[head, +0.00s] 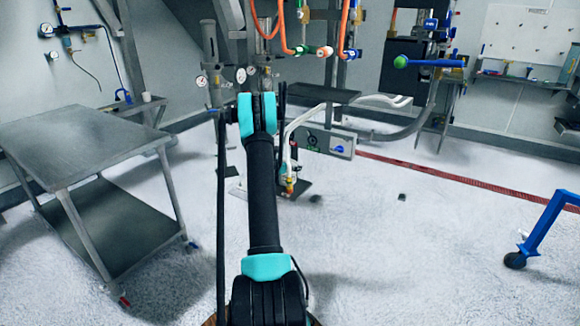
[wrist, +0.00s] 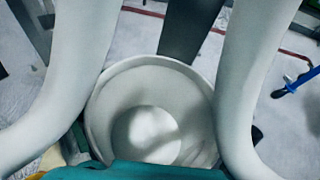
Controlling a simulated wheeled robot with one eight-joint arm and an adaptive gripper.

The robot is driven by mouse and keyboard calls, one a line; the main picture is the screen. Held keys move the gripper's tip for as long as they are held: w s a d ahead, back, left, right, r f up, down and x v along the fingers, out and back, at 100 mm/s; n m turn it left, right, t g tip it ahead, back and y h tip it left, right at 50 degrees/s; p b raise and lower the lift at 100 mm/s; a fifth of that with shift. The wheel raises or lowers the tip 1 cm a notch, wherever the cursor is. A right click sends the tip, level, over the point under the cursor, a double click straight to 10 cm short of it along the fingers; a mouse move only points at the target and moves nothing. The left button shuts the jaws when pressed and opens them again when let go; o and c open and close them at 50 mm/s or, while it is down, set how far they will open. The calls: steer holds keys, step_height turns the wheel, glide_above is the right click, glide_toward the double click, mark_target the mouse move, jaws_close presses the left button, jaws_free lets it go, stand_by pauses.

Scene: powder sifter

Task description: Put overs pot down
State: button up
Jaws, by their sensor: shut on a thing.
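The overs pot (wrist: 150,135) is a pale, round, open vessel in the middle of the wrist view. I look down into it and its inside looks empty. My gripper (wrist: 158,85) is shut on the pot, though its fingertips and the exact contact are hard to make out. Two thick pale curved forms flank the pot on the left and right. A teal edge covers its near side. In the head view my arm hides the pot and most of the gripper. I cannot tell whether the pot touches anything below.
A grey metal table (head: 85,145) with a bare top and lower shelf stands at the left. A blue frame leg on a caster (head: 540,230) is at the right. Sifter equipment (head: 330,140) and hoses stand behind my arm. The pale floor (head: 430,260) at front right is clear.

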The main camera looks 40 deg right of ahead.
steer(key=o, duration=1.3)
steer(key=shift+f, duration=0.1)
